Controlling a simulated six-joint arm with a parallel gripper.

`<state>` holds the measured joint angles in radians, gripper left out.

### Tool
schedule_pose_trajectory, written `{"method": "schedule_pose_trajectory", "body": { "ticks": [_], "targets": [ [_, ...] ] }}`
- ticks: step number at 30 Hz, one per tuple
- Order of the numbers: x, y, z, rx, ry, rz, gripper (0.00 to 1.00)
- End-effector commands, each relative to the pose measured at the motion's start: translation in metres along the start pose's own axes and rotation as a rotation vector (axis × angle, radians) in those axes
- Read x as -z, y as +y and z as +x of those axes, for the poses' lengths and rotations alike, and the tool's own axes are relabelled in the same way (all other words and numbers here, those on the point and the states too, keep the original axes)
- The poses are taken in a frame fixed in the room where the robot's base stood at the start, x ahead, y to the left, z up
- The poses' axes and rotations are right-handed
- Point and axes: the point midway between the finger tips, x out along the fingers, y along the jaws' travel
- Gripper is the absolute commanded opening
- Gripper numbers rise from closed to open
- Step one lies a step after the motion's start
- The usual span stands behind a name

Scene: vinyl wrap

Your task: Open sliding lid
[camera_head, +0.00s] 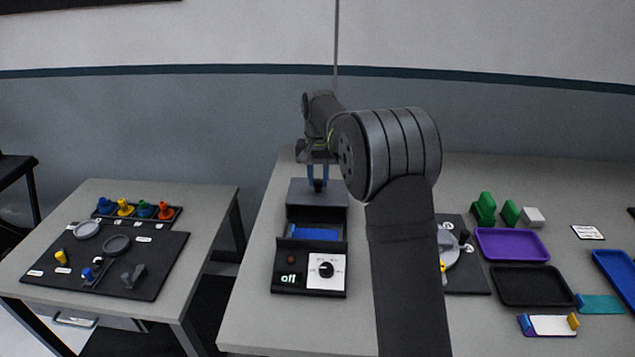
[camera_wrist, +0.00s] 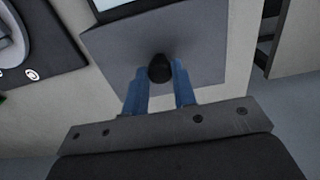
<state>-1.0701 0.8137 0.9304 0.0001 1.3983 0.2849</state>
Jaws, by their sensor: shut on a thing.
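The sliding lid (camera_head: 305,194) is a flat grey panel at the back of the black box on the right table. In the wrist view the lid (camera_wrist: 110,48) fills the upper middle, with a dark round knob (camera_wrist: 160,70) on it. My gripper (camera_head: 318,180) reaches down from behind, its blue fingers on either side of the knob and shut on it. The wrist view also shows my gripper (camera_wrist: 160,66) around the knob. In front of the lid the box is uncovered, showing a blue inside (camera_head: 315,234).
A control panel (camera_head: 310,278) with a dial and a lit "off" sign is at the box's front. My arm hides part of a black board (camera_head: 470,283) to the right. Purple (camera_head: 512,244) and black (camera_head: 532,286) trays lie beyond. A separate table (camera_head: 215,205) stands left, across a gap.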

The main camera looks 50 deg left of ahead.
Motion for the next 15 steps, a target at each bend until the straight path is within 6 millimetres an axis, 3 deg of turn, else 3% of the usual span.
{"method": "schedule_pose_trajectory", "body": {
  "ticks": [7, 8, 10, 15],
  "targets": [
    [0.0003, -0.0002, -0.0008, 0.001, 0.003, 0.000, 0.00],
    [0.0003, -0.0002, -0.0009, 0.001, 0.003, 0.000, 0.30],
    [0.0002, -0.0002, -0.0008, 0.001, 0.003, 0.000, 0.44],
    [0.0000, -0.0001, -0.0004, 0.000, 0.002, 0.000, 0.47]
  ]
}}
